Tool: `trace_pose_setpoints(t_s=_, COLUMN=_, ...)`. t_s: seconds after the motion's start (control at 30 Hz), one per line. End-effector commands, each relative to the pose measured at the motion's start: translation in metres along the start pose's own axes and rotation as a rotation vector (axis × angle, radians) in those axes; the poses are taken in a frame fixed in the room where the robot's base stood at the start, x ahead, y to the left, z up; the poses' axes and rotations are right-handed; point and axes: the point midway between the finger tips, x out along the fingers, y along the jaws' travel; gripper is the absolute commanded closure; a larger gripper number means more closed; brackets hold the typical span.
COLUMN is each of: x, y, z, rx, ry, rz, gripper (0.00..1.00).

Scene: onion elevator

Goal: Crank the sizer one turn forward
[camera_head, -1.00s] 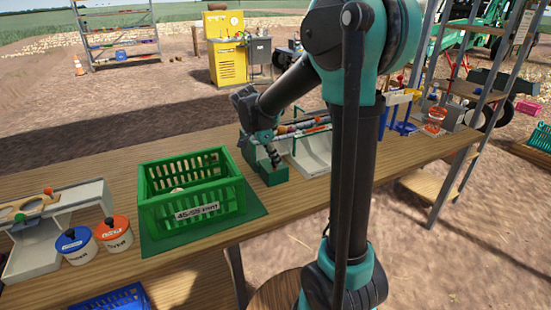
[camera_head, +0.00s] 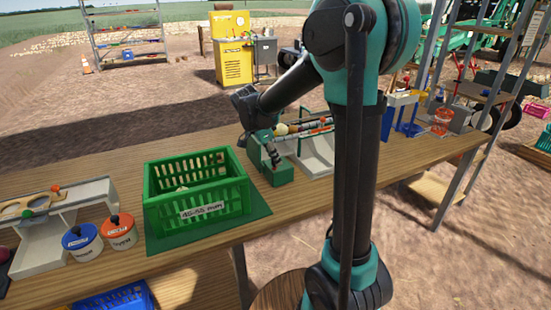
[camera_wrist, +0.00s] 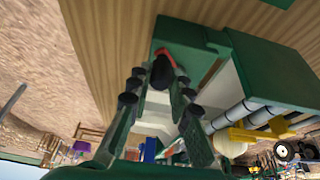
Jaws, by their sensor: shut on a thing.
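The sizer stands on the wooden table, with a green end housing (camera_head: 282,175), a pale chute (camera_head: 316,152) and grey rollers carrying a few round items. In the wrist view its green housing (camera_wrist: 285,75) and rollers (camera_wrist: 232,116) show at the right. The crank's dark knob (camera_wrist: 160,70), with a bit of red arm beside it, sits between my fingertips. My gripper (camera_wrist: 159,82) is shut on this knob. In the head view my gripper (camera_head: 271,157) is at the near left end of the sizer; the crank is mostly hidden there.
A green crate (camera_head: 205,212) labelled 45-55 mm stands left of the sizer on a green mat (camera_head: 260,208). A blue-lidded tub (camera_head: 82,243) and an orange-lidded tub (camera_head: 119,232) stand further left. A metal shelf rack (camera_head: 470,130) is at the right.

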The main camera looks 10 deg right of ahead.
Motion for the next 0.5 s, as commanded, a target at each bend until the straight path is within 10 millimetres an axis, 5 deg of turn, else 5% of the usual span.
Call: trace_pose_setpoints(t_s=0.5, x=-0.0027, y=-0.0101, z=0.0045, rx=0.001, ry=0.003, rz=-0.002, gripper=1.0)
